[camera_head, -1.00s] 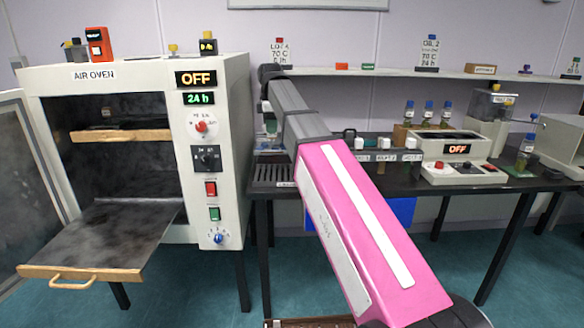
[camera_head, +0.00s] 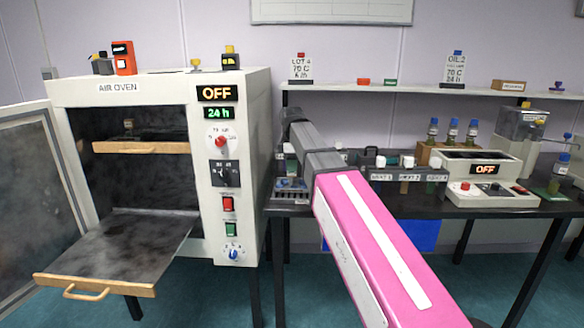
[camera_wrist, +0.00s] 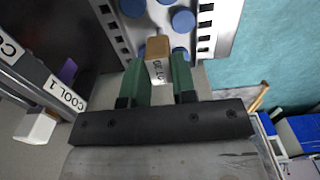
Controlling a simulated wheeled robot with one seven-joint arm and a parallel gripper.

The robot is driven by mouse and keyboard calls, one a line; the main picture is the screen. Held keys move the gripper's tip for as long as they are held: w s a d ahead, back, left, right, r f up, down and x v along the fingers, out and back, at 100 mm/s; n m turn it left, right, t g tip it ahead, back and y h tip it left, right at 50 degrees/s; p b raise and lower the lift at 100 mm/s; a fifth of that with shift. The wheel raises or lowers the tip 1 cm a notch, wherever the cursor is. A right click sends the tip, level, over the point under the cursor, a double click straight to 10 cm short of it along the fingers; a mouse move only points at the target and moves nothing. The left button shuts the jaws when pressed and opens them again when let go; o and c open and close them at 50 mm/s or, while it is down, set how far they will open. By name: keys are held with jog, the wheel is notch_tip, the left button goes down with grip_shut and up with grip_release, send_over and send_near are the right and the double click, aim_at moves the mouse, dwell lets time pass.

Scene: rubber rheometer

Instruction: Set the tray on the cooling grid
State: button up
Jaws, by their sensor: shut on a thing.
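The tray (camera_wrist: 152,18) is a light grey plate carrying several blue discs, at the top of the wrist view. My gripper (camera_wrist: 160,75) has its green fingers on either side of the tray's brown labelled handle (camera_wrist: 158,47) and is shut on it. The slotted metal cooling grid (camera_wrist: 207,22) shows on both sides of the tray. In the head view the grid (camera_head: 290,197) is at the bench's left end, with blue discs just above it. The tray is over the grid; I cannot tell whether it rests on it. My arm hides my gripper there.
The air oven (camera_head: 165,88) stands left of the grid with its door open and a shelf (camera_head: 130,245) pulled out. A rack bar with a COOL 1 label (camera_wrist: 66,95) is left of the tray in the wrist view. An instrument (camera_head: 490,185) stands on the bench at right.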

jog(key=shift+f, duration=0.25)
jog(key=shift+f, duration=0.15)
jog(key=o, duration=0.9)
jog(key=shift+o, duration=0.2)
notch_tip(320, 180, up, 12)
